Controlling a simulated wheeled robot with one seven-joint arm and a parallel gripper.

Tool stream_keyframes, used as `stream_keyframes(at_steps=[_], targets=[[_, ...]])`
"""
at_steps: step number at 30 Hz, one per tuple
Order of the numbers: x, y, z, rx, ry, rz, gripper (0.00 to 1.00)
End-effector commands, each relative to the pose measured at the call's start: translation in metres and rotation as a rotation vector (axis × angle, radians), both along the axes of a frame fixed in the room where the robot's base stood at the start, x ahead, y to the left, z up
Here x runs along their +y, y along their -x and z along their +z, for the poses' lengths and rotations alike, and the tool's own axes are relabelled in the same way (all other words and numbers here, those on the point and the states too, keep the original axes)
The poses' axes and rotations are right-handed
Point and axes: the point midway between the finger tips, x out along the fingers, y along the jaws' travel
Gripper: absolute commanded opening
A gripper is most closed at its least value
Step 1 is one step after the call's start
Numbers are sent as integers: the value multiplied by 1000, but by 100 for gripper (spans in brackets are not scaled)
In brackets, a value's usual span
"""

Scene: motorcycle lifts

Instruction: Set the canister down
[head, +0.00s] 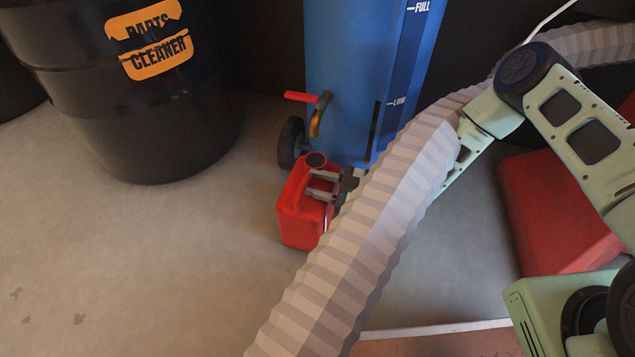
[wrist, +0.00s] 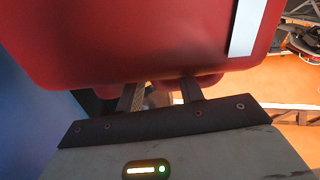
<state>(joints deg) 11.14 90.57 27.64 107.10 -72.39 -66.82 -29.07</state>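The red canister (head: 298,213) with a dark round cap is near the middle of the head view, at the foot of a blue tank. It looks roughly upright and slightly tilted. My gripper (head: 318,184) reaches it from the right, its two grey fingers shut on the canister's upper part. In the wrist view the canister (wrist: 150,40) fills the top, with a pale strip on its side. My gripper (wrist: 160,92) has its fingers running up to the red body, their tips hidden. I cannot tell whether the canister's base touches the floor.
A blue tank (head: 350,70) with a wheel (head: 291,142) and red lever (head: 301,97) stands right behind the canister. A black parts cleaner drum (head: 150,110) stands left. A ribbed hose (head: 340,275) crosses in front of my arm. Floor (head: 130,260) at left is clear. A red block (head: 550,215) is at right.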

Motion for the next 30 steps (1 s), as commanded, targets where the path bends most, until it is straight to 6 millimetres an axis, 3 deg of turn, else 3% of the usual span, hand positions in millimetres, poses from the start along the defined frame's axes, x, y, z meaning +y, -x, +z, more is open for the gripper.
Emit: stream_keyframes(at_steps=[8,21,30], targets=[[-9,3,5,0,1,-2,37],[-90,32,6,2,0,-2,37],[-113,41,3,0,-1,0,37]])
